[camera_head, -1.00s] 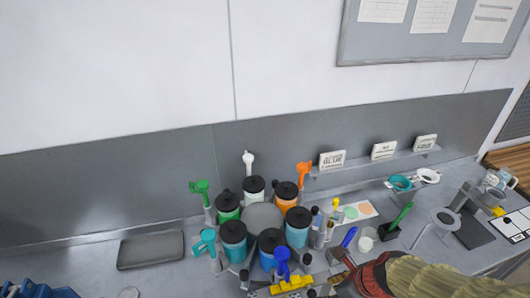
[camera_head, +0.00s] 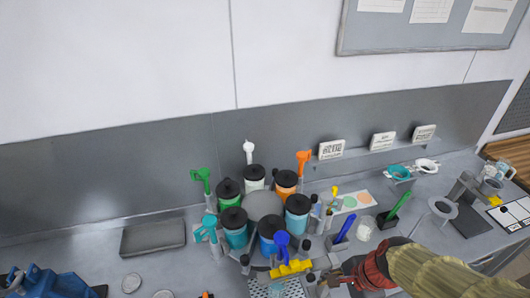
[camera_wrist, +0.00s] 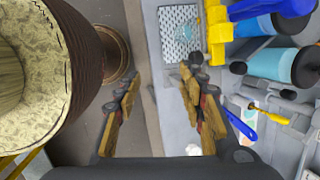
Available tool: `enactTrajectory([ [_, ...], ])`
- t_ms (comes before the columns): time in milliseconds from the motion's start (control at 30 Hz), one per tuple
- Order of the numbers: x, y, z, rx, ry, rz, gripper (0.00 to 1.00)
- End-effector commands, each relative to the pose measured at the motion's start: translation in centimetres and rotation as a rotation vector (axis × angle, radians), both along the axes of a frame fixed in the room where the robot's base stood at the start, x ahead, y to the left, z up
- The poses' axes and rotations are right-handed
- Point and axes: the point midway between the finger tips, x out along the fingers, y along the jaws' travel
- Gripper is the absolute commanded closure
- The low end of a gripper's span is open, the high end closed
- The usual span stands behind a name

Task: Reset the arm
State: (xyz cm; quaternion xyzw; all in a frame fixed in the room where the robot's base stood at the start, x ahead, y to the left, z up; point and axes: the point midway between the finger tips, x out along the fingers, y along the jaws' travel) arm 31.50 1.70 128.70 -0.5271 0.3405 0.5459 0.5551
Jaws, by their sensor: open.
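My gripper (camera_wrist: 160,92) is open and empty. In the head view my gripper (camera_head: 334,281) is at the lower right, near the counter's front, to the right of the yellow part (camera_head: 291,268). In the wrist view its two fingers are apart, with the counter's edge and grey surface between them. The drum station stands to the left of the gripper, with several lidded drums around a grey centre (camera_head: 264,205). Coloured agitator handles stand among them: green (camera_head: 201,176), white (camera_head: 249,149), orange (camera_head: 303,158), teal (camera_head: 208,229) and blue (camera_head: 281,243).
A blue-handled tool (camera_head: 342,227) and a green-handled one (camera_head: 398,206) stand in holders near my arm. A perforated plate (camera_wrist: 180,32) lies close ahead of the fingers. A grey tray (camera_head: 152,237) lies at the left. A shelf (camera_head: 372,158) with labelled boxes runs along the back.

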Motion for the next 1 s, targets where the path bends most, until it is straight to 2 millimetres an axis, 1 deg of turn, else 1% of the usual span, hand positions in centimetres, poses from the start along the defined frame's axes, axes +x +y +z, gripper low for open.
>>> enactTrajectory([
  [100,-0.5,-0.5,-1.0,-0.108,-0.085,0.355,0.60],
  [200,-0.9,-1.2,-1.7,-0.207,-0.150,0.641,0.60],
  [300,-1.1,-1.7,-2.2,-0.299,-0.198,0.860,0.60],
  [400,-1.4,-2.3,-2.8,-0.384,-0.235,1.027,0.60],
  [500,-1.5,-2.7,-3.4,-0.462,-0.267,1.145,0.60],
  [600,-1.7,-2.9,-4.1,-0.530,-0.296,1.218,0.60],
  [800,-1.6,-2.7,-5.5,-0.631,-0.373,1.254,0.60],
  [1000,-1.8,-2.0,-6.9,-0.663,-0.428,1.265,0.60],
])
